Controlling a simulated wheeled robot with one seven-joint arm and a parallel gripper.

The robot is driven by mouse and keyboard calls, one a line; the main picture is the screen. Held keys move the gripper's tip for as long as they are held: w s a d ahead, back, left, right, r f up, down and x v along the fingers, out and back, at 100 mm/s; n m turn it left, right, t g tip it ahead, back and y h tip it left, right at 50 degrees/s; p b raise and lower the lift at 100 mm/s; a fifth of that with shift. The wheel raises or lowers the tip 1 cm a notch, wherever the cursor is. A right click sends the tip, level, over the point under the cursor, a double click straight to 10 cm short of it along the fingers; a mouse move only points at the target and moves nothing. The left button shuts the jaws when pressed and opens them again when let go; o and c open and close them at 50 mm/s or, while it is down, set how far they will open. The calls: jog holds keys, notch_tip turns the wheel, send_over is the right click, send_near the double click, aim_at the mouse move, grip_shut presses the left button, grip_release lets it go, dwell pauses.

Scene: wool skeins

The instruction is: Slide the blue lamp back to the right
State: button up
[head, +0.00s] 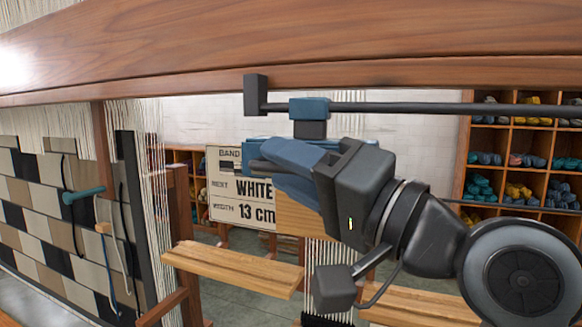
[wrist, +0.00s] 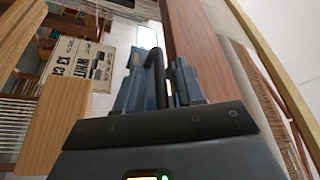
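The blue lamp hangs from a dark horizontal rail (head: 420,107) under the wooden beam. Its blue carriage (head: 310,108) sits near the rail's left end, just right of the black end block (head: 256,95). A dark stem drops from the carriage; what hangs lower is largely hidden behind my gripper. My gripper (head: 275,160) reaches in from the right, just below the carriage, with blue-grey fingers pointing left. In the wrist view, my gripper's fingers (wrist: 162,85) stand on either side of a dark bar (wrist: 154,68). I cannot tell whether they press on it.
The wooden beam (head: 300,45) runs close above the rail. A white sign (head: 226,200) stands behind the gripper. A loom with woven cloth (head: 40,205) is at left, wooden planks (head: 235,268) lie below, and shelves of wool (head: 520,110) stand behind. The rail is clear right of the carriage.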

jog(key=shift+c, duration=0.5)
grip_shut()
jog(key=shift+d, duration=0.1)
